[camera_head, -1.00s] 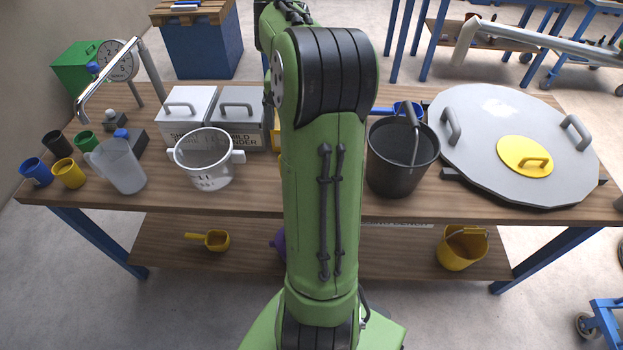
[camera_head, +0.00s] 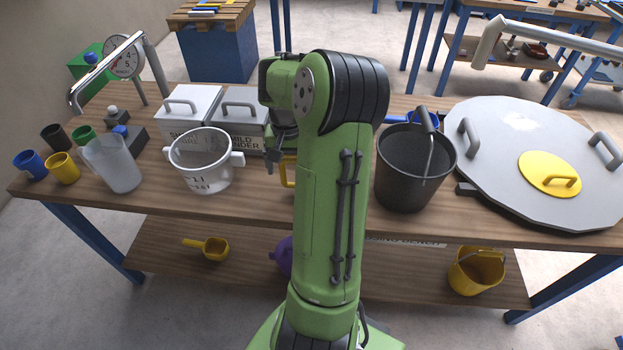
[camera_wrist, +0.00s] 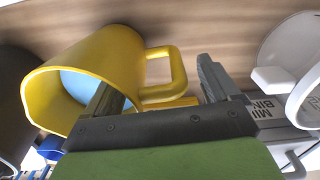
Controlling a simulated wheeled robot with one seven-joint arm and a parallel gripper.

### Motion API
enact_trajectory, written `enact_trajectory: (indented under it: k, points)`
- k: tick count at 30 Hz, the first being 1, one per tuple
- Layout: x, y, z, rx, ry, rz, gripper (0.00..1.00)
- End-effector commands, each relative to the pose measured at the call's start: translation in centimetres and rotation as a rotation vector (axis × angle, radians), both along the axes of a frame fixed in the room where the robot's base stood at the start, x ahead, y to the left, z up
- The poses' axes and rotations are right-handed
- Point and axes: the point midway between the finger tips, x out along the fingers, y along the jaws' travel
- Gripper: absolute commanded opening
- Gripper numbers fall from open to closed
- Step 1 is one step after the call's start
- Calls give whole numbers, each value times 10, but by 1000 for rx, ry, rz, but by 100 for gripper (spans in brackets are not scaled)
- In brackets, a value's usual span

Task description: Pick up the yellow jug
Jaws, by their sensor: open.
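The yellow jug (camera_wrist: 100,60) fills the left of the wrist view, its open mouth showing a pale blue inside. Its loop handle (camera_wrist: 178,70) points toward my gripper (camera_wrist: 157,78). The two dark fingers are apart, and the handle appears between them in the picture; no contact is clear. In the head view only the jug's yellow handle (camera_head: 288,172) shows, on the bench beside my arm, which hides the rest. My gripper (camera_head: 273,160) shows there as a dark shape close to the handle, partly hidden by my arm.
On the bench (camera_head: 250,205), a white pot (camera_head: 203,172) stands left of the jug and a black bucket (camera_head: 405,185) right of it. Two labelled boxes (camera_head: 238,135) stand behind. A large grey lid (camera_head: 500,125) covers the right end. Several cups and a clear jug (camera_head: 120,170) stand left.

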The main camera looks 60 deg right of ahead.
Motion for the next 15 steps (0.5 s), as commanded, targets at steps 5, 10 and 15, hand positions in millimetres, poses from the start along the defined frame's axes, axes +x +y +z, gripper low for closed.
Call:
enact_trajectory:
  k: [5,10,15]
  points:
    - [0,0,1,0,0,0,67]
    - [0,0,1,0,0,0,41]
    - [0,0,1,0,0,0,15]
